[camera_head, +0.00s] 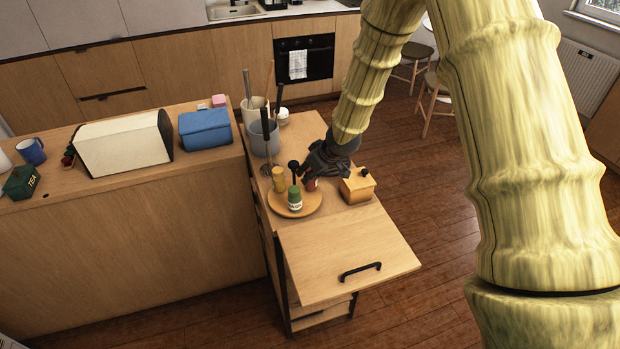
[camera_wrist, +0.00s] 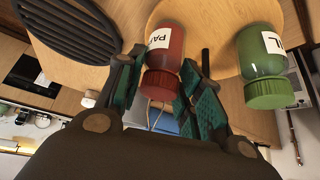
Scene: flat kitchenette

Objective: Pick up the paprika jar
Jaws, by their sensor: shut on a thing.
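The paprika jar (camera_wrist: 167,47) is red with a red lid and a white label that reads "PA". In the wrist view it sits between the finger pads of my gripper (camera_wrist: 165,90), which is shut on it. In the head view my gripper (camera_head: 318,172) reaches in from the right over the round wooden tray (camera_head: 313,205). Only a small red part of the jar (camera_head: 311,184) shows there, partly hidden by my gripper. In the wrist view the jar is in front of the tray (camera_wrist: 215,20); I cannot tell whether it touches it.
A green jar (camera_head: 295,198) and a yellow jar (camera_head: 279,179) stand on the tray, close to my gripper. A wooden box (camera_head: 357,187) is to the right. The counter front (camera_head: 335,262) is clear.

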